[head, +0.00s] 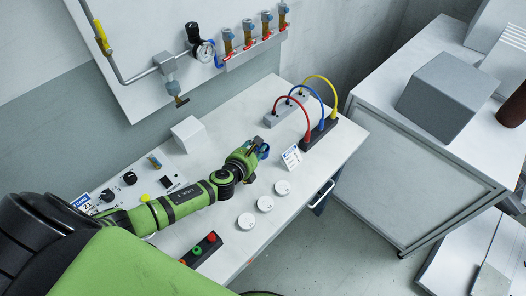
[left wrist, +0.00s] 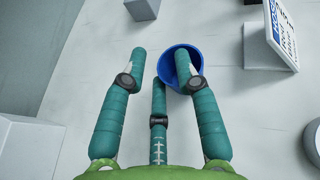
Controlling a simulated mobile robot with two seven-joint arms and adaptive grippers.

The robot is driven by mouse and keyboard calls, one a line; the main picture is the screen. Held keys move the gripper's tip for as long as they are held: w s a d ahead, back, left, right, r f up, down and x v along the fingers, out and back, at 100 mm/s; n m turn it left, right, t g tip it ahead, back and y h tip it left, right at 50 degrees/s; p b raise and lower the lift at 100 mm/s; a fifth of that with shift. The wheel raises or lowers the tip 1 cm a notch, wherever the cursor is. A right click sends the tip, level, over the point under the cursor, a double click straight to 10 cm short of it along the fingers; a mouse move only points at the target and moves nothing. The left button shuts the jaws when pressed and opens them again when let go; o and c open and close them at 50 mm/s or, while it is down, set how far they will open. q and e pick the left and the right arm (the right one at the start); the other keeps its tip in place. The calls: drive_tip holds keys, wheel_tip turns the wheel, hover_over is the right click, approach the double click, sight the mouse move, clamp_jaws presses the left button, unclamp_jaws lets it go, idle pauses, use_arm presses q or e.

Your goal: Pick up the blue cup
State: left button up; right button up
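The blue cup (left wrist: 168,64) stands on the white bench, its round rim facing the left wrist camera. In the head view, only a bit of the cup (head: 263,151) shows beside my left gripper (head: 254,150), which hides much of it. My left gripper's three green fingers (left wrist: 158,66) are spread apart. The left finger is to the left of the cup, with bench showing between. I cannot tell whether any finger touches the cup. My right gripper is out of view.
A small sign (head: 291,157) and a socket block (head: 317,134) with coloured cables stand just beyond the cup. A white block (head: 188,134) is at the back. White discs (head: 265,203) and a button box (head: 201,249) lie towards the front edge.

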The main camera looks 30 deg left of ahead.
use_arm(q)
drive_tip(key=c, duration=0.4)
drive_tip(key=shift+r, duration=0.1)
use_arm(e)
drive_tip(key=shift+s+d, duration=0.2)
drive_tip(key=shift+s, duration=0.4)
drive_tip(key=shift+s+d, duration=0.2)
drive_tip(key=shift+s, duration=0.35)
